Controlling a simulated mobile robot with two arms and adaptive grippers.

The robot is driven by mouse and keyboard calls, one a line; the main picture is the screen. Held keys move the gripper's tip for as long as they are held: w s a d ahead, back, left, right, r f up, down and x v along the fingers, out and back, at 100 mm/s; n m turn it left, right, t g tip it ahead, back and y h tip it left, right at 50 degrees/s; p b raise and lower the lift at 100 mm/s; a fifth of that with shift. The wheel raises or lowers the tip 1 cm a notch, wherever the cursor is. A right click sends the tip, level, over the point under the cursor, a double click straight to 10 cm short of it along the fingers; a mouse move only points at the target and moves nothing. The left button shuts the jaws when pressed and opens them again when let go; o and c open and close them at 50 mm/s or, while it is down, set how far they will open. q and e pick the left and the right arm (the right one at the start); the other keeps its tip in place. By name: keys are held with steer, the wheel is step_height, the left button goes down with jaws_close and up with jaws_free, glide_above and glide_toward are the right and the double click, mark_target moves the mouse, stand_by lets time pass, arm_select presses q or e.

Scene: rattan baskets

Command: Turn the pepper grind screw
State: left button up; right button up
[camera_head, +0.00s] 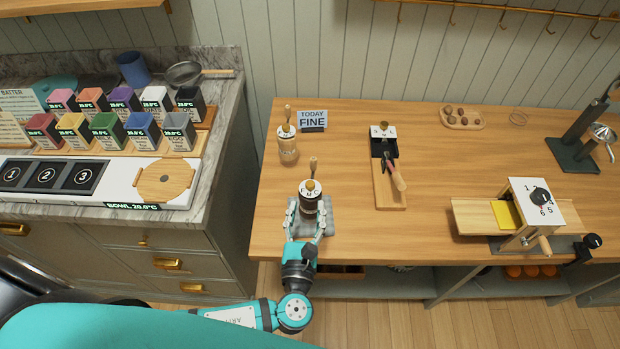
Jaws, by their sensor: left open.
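A dark pepper grinder (309,200) stands upright on a grey mat (325,229) near the front left of the wooden table. Its light top carries small letters, a brass-coloured screw and an upright wooden crank knob. My left gripper (305,213) is at the table's front edge, with its open fingers on either side of the grinder's lower body. I cannot tell whether the fingers touch it. A second, lighter grinder (288,150) stands further back with its own wooden knob. My right gripper is not in view.
A "TODAY FINE" sign (312,120) stands behind the grinders. A wooden board with a black holder (389,182) lies to the right, and a slicer with a crank (531,208) further right. A marble counter (226,120) with coloured boxes is at left.

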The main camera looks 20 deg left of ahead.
mark_target(310, 188)
arm_select(q)
steer(key=p+x, duration=0.1)
steer(key=x, duration=0.5)
steer(key=shift+w+r, duration=0.1)
steer(key=shift+w, duration=0.15)
steer(key=shift+p+x, duration=0.35)
steer(key=shift+x, duration=0.5)
steer(key=shift+c, duration=0.2)
